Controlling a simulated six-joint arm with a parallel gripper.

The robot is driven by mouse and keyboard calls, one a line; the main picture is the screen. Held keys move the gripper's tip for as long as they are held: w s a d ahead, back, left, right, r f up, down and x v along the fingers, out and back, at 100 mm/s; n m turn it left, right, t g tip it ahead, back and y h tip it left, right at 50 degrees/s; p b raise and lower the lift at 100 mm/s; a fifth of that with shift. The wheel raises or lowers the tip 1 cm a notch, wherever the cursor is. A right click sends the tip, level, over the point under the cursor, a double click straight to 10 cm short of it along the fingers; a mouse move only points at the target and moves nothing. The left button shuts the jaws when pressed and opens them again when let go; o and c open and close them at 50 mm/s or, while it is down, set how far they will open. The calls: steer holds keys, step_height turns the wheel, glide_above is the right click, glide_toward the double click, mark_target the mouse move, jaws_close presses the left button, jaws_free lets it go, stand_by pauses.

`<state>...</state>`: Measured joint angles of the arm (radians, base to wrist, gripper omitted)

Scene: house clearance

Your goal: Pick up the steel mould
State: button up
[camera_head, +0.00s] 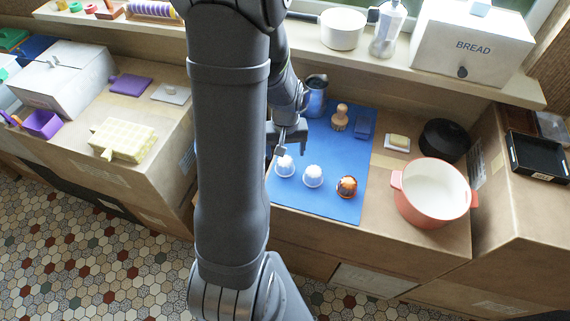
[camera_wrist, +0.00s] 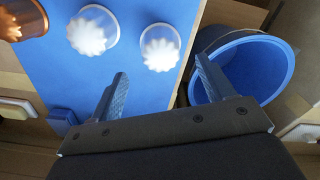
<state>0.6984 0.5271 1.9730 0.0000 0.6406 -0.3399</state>
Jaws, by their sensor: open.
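Three small fluted moulds stand in a row on the blue mat (camera_head: 327,208). The left one (camera_head: 285,166) and the middle one (camera_head: 313,176) are both pale, and I cannot tell for sure which is steel. The right one (camera_head: 347,187) is copper-brown. My gripper (camera_head: 290,150) is open and empty, just behind and above the left pale mould. In the wrist view, this mould (camera_wrist: 160,47) lies just beyond the gap between my fingertips (camera_wrist: 162,70), apart from both fingers. The middle mould (camera_wrist: 93,30) and the copper mould (camera_wrist: 22,18) are farther left there.
A coral pot (camera_head: 432,205) is to the right. The mat's front is clear.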

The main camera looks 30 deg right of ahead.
mark_target(285, 160)
steer(key=shift+s+a+f, duration=0.1)
steer(key=shift+f, duration=1.05)
steer(key=shift+s+a+f, duration=0.1)
steer(key=shift+f, duration=1.05)
steer(key=c, duration=1)
